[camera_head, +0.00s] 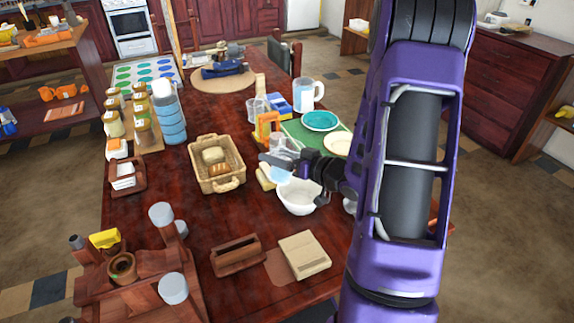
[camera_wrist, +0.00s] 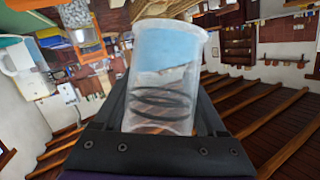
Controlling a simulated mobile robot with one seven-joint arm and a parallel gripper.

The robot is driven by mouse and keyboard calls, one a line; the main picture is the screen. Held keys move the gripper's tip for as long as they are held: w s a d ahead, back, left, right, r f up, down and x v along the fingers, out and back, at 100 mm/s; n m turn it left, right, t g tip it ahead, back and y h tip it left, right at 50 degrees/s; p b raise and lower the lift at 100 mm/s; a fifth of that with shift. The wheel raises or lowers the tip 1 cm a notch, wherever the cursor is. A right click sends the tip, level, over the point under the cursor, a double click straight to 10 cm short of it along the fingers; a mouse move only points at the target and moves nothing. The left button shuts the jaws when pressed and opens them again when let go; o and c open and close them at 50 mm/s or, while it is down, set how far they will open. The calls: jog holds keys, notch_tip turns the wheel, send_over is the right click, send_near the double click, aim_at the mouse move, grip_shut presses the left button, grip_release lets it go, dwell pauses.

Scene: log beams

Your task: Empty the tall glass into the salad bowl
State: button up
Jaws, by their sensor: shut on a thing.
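The tall glass (camera_head: 279,171) is clear, with pale blue contents in its lower part, in the head view. My gripper (camera_head: 284,160) is shut on it and holds it up over the far left side of the white salad bowl (camera_head: 297,200). In the wrist view the glass (camera_wrist: 165,95) sits between my fingers (camera_wrist: 165,110), with the blue at the picture's top end and dark rings around its clear part. That view is upside down, with ceiling beams at the bottom. I cannot tell the glass's exact tilt. The bowl's inside shows no blue.
A wicker basket (camera_head: 217,185) with bread stands left of the bowl. A wooden box (camera_head: 238,256) and beige block (camera_head: 304,254) lie in front. Jars stand at the left.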

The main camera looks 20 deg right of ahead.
jog(key=shift+a+r+m+t+y, duration=0.25)
jog(key=shift+m+t+y, duration=0.15)
jog(key=shift+m, duration=0.5)
jog(key=shift+f, duration=0.1)
jog(key=shift+a+m+t+y, duration=0.15)
jog(key=shift+m+t+y, duration=0.2)
jog(key=shift+m, duration=0.55)
jog(key=shift+t, duration=0.25)
